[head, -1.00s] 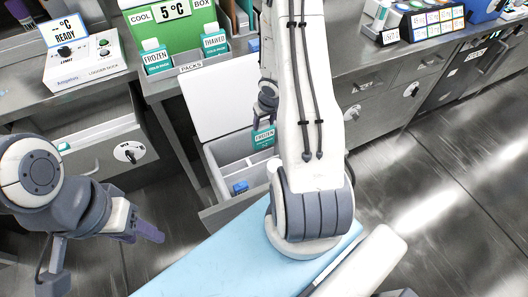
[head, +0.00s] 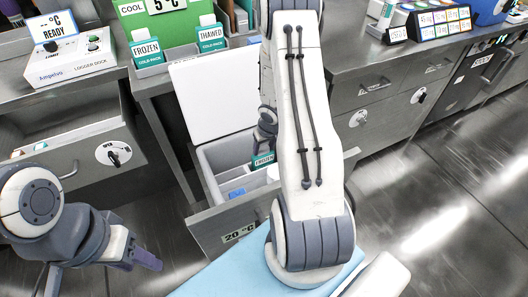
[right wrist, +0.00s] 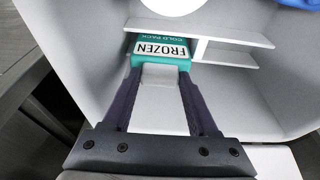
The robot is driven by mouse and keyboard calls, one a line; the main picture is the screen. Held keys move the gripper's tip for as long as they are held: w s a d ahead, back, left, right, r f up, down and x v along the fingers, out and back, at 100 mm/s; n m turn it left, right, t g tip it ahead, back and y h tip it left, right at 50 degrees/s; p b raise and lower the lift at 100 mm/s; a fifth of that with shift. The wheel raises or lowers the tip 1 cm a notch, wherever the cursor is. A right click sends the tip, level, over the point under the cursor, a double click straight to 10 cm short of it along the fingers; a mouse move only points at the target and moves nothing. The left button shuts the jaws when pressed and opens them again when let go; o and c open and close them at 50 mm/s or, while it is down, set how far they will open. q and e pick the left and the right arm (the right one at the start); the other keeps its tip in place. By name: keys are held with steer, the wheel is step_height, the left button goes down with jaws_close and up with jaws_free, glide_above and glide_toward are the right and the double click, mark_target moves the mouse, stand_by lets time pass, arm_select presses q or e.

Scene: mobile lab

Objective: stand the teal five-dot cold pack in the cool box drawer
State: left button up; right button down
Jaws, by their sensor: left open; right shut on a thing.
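The teal cold pack (head: 263,160), labelled FROZEN, is held in my right gripper (head: 266,138), inside the open cool box drawer (head: 225,228) and near its right side. In the right wrist view the pack (right wrist: 160,46) sits between the fingertips of my right gripper (right wrist: 163,72), close to the white dividers (right wrist: 225,56). Its dots do not show, and whether its base touches the drawer floor is hidden. My left gripper (head: 148,261) is open and empty, at the lower left, away from the drawer.
The drawer's white lid (head: 212,95) stands raised behind it. A blue item (head: 237,193) lies in a front compartment, and a white round thing (head: 273,172) is beside the pack. FROZEN (head: 147,53) and THAWED (head: 211,40) holders stand on the counter. Another drawer (head: 75,150) is open at left.

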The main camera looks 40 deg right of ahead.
steer(key=shift+f, duration=0.15)
steer(key=shift+c, duration=0.9)
jaws_free()
steer(key=d+p+v, duration=0.1)
steer(key=p+v, duration=0.7)
steer(key=v, duration=0.4)
steer(key=shift+a+r+p, duration=0.2)
steer(key=shift+a+p, duration=0.2)
steer(key=shift+a, duration=0.1)
